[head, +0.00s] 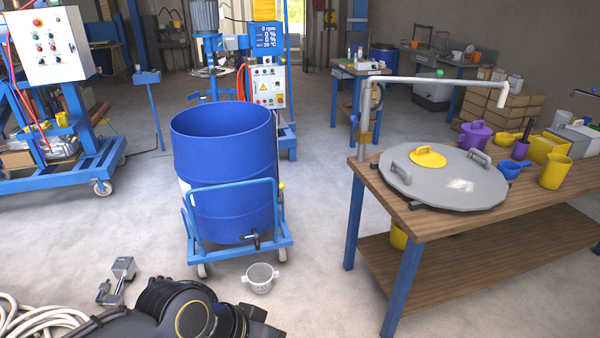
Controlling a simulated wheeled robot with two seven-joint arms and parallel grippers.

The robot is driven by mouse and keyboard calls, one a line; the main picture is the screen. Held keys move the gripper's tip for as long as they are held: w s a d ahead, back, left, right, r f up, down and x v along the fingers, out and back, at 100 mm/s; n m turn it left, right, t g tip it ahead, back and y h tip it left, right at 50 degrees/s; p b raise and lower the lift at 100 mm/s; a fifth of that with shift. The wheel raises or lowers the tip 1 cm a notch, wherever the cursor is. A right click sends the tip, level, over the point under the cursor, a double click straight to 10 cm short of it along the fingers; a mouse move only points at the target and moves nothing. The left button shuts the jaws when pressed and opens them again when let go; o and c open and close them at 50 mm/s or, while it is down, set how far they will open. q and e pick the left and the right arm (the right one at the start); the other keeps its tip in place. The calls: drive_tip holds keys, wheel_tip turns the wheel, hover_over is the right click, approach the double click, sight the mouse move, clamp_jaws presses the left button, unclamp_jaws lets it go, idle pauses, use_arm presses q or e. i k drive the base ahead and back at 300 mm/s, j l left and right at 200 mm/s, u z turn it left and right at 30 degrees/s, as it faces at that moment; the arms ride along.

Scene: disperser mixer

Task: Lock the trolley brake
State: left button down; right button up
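A large blue drum (222,150) stands upright on a low blue trolley (264,249) with a push rail and small castors. One castor (201,270) shows at the trolley's front left and another (282,254) at the front right. A black tap (257,240) sits low on the drum's front. I cannot make out a brake lever or its position. A grey metal part (118,280) stands out at lower left, beside a dark part of mine; it may be my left gripper, but its opening is unclear. It is apart from the trolley. My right gripper is not in view.
A white strainer cup (260,278) is on the floor before the trolley. A wooden workbench (440,222) at right carries a grey lid (444,180) and coloured containers. A pale hose (35,318) lies at lower left. The mixer stands behind the drum.

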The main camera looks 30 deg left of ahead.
sight(280, 200)
drive_tip(key=i+j, duration=0.1)
drive_tip(key=i, duration=0.5)
drive_tip(key=i+j, duration=0.15)
drive_tip(key=i, duration=0.45)
drive_tip(key=i+j, duration=0.15)
drive_tip(key=j, duration=0.25)
drive_tip(key=i+j, duration=0.2)
drive_tip(key=j, duration=0.15)
drive_tip(key=i+j, duration=0.15)
drive_tip(key=j, duration=0.25)
drive_tip(key=i+j, duration=0.2)
drive_tip(key=j, duration=0.15)
drive_tip(key=i+j+z, duration=0.1)
drive_tip(key=j, duration=0.3)
drive_tip(key=i+j, duration=0.1)
drive_tip(key=j, duration=0.35)
